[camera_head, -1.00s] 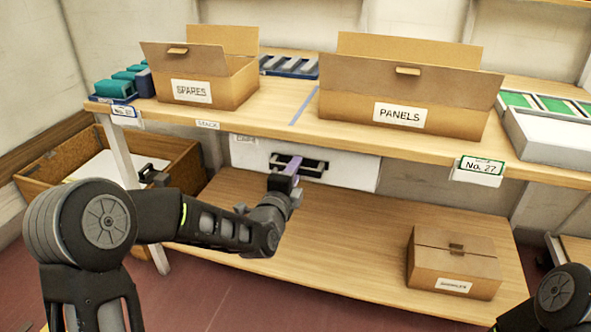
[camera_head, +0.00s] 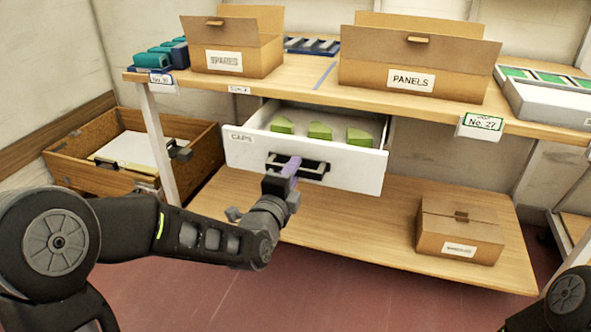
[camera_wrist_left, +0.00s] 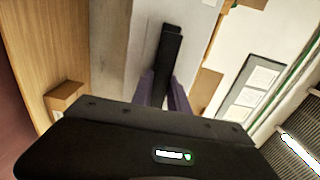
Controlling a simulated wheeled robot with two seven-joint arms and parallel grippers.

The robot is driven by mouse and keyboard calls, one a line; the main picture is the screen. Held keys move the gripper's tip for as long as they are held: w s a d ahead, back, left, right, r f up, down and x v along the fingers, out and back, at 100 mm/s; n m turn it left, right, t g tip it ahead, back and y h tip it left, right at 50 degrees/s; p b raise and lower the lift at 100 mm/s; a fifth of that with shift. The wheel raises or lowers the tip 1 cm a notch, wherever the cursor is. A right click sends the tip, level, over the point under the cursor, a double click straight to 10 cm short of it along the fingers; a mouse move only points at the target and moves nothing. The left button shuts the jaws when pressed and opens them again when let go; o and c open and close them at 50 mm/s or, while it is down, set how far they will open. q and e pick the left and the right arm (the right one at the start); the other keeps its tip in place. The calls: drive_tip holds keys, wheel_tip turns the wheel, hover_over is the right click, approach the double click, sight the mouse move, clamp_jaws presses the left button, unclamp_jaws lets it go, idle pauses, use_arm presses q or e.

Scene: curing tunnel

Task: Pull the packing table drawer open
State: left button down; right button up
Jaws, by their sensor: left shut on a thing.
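The white drawer (camera_head: 345,174), labelled CAPS, hangs under the packing table (camera_head: 300,91) and stands partly open. Several green caps (camera_head: 320,131) lie inside it. My left gripper (camera_head: 290,167) is shut on the dark drawer handle (camera_head: 314,170) at the middle of the drawer front. In the left wrist view, the purple fingers (camera_wrist_left: 164,92) hold the black handle (camera_wrist_left: 170,50). Of my right arm only a dark part shows at the lower right edge; its gripper is out of view.
Open boxes marked SPARES (camera_head: 232,62) and PANELS (camera_head: 410,81) stand on the tabletop. A closed carton (camera_head: 458,238) sits on the lower shelf (camera_head: 400,215). A wooden crate (camera_head: 100,182) stands at the left. The floor in front is clear.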

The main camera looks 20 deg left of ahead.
use_arm(q)
drive_tip(key=shift+s, duration=0.65)
use_arm(e)
drive_tip(key=shift+s+f, duration=0.1)
drive_tip(key=shift+s, duration=0.25)
use_arm(q)
drive_tip(key=c, duration=1.3)
unclamp_jaws()
drive_tip(key=s, duration=0.2)
drive_tip(key=s+b, duration=0.1)
drive_tip(key=s, duration=0.2)
drive_tip(key=s+b, duration=0.1)
drive_tip(key=s, duration=0.1)
drive_tip(key=shift+s+a, duration=0.25)
drive_tip(key=shift+s, duration=0.15)
use_arm(e)
drive_tip(key=shift+w+d+f, duration=0.1)
drive_tip(key=shift+w+f, duration=0.05)
drive_tip(key=shift+f, duration=0.3)
drive_tip(key=shift+w+d+f, duration=0.1)
drive_tip(key=shift+f, duration=0.35)
